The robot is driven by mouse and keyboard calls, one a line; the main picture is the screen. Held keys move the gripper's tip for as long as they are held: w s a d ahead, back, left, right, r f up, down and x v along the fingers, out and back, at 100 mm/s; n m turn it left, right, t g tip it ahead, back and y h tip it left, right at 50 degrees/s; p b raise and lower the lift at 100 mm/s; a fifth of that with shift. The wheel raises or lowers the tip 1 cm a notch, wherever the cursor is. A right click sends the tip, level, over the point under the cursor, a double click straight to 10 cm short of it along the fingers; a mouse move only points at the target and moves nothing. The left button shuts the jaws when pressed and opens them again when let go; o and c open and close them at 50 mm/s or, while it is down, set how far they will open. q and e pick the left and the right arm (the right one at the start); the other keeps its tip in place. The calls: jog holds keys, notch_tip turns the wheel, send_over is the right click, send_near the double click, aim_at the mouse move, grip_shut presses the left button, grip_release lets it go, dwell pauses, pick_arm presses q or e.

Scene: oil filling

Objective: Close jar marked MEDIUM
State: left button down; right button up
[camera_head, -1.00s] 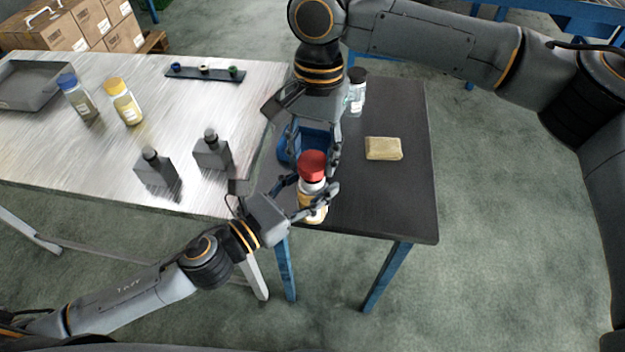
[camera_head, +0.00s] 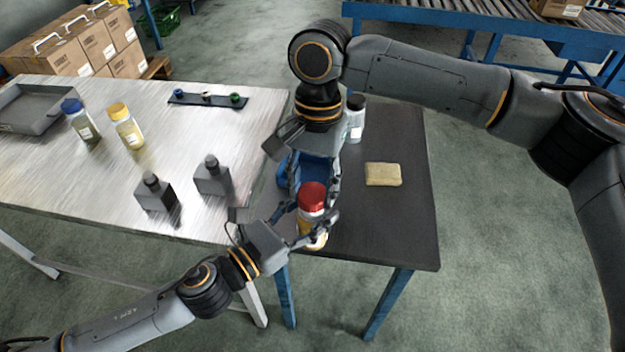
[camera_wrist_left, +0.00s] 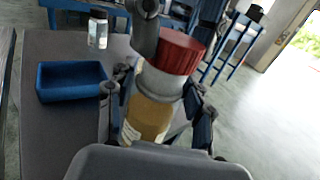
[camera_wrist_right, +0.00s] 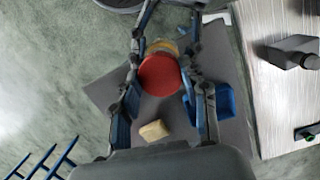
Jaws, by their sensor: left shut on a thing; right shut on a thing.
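The jar (camera_head: 315,238) has a pale upper part, a yellowish body and a red lid (camera_head: 312,196) on top. It also shows in the left wrist view (camera_wrist_left: 148,118), slightly tilted there, with a white label too small to read. My left gripper (camera_head: 308,230) is shut on the jar's body from the left. My right gripper (camera_head: 314,188) comes from above, shut on the red lid. The right wrist view looks down on the lid (camera_wrist_right: 160,76) between its fingers. The lid sits on the jar's mouth; whether it is tight I cannot tell.
A blue tray (camera_wrist_left: 72,80) and a dark-lidded clear jar (camera_head: 355,118) are behind, with a yellow sponge (camera_head: 383,174) on the dark table (camera_head: 400,230). Blue-lidded (camera_head: 82,120) and yellow-lidded (camera_head: 126,127) jars and dark bottles (camera_head: 211,176) stand on the metal table.

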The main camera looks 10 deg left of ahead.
jog(key=shift+f, duration=0.3)
jog(key=shift+f, duration=0.6)
dwell(0.4)
